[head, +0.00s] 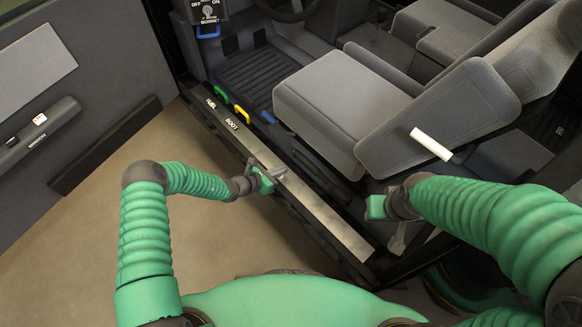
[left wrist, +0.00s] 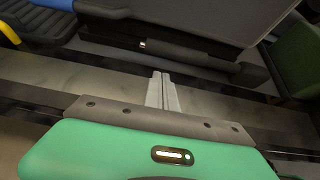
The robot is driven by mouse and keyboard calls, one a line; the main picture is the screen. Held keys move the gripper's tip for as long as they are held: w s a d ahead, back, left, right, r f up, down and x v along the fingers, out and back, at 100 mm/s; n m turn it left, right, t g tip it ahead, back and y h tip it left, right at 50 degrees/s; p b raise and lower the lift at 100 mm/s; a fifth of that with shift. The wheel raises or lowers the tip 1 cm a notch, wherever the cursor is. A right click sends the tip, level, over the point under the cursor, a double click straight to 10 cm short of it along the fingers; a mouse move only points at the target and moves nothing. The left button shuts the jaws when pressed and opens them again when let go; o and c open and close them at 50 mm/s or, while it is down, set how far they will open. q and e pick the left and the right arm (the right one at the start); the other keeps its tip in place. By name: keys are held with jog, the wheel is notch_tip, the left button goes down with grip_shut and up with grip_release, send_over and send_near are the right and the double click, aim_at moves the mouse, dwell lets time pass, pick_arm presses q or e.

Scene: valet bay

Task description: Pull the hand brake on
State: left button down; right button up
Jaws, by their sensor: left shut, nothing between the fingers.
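A dark bar (left wrist: 190,53) with a small pale tip lies low beside the seat base in the left wrist view. It looks like the hand brake lever, and it also shows in the head view (head: 322,166) between the sill and the seat. My left gripper (head: 280,170) is over the metal door sill, short of the bar and apart from it. Its fingers (left wrist: 162,88) are together with nothing between them, pointing towards the bar. My right gripper (head: 398,240) is low by the rear of the seat, partly hidden by its own wrist; its fingers are unclear.
The grey seat (head: 345,100) stands beyond the sill (head: 325,212), with a white handle (head: 432,144) on its side. Green, yellow and blue pulls (head: 242,113) sit further forward by the FUEL and BOOT labels. The open door (head: 60,110) is at left.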

aim_at(297, 168)
pick_arm(q)
jog(key=b+x, duration=0.5)
jog(key=x, duration=0.3)
jog(key=shift+f, duration=0.3)
jog(key=shift+w+d+b, duration=0.3)
jog(key=shift+d+b, duration=0.1)
jog(key=shift+b, duration=0.05)
jog(key=shift+w+f, duration=0.1)
